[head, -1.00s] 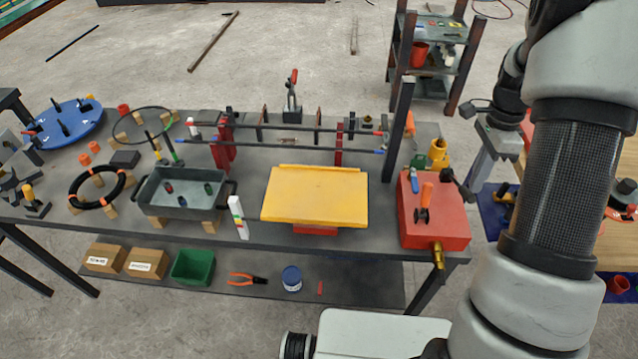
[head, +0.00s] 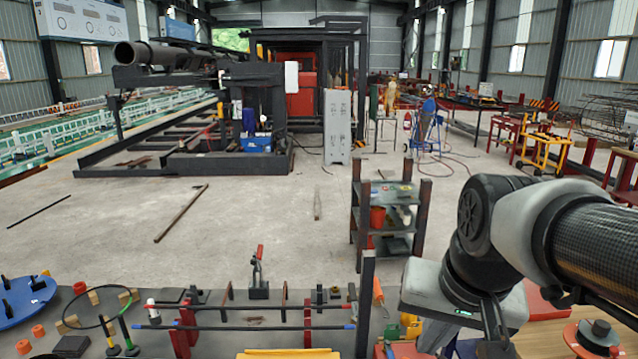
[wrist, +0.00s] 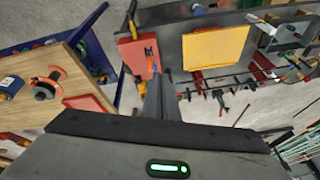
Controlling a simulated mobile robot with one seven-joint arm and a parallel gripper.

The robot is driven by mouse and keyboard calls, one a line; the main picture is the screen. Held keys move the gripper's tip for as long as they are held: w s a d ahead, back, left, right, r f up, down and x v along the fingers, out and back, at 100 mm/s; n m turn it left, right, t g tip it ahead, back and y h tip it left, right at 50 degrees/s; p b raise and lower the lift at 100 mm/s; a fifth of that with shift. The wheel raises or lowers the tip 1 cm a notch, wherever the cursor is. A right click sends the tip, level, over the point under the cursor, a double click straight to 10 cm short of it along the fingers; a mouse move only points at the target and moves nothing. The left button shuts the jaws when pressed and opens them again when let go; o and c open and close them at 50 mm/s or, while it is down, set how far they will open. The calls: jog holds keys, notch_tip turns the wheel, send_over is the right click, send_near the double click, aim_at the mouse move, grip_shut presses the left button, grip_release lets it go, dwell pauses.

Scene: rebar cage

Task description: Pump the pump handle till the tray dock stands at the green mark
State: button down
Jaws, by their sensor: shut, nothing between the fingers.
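The yellow tray dock (wrist: 215,57) shows flat in the wrist view; only its back edge (head: 288,353) shows at the bottom of the head view. I cannot tell clearly which part is the pump handle. A slim white post (wrist: 264,26) stands beside the dock; its green mark is too small to read. My gripper (wrist: 166,73) is shut and empty, above and apart from the box. In the head view its fingertips are cut off.
Dark bars on red stands (head: 245,327) run behind the dock. A dark shelf rack (head: 390,215) stands behind. A wooden table (wrist: 60,90) is on the other side of the box. Open floor lies beyond the bench.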

jog(key=s+n, duration=0.1)
jog(key=s, duration=0.1)
jog(key=s+a+n+t, duration=0.1)
jog(key=s+n, duration=0.1)
jog(key=shift+s+a+r, duration=0.2)
jog(key=shift+s, duration=0.05)
jog(key=shift+d, duration=0.1)
dwell(1.2)
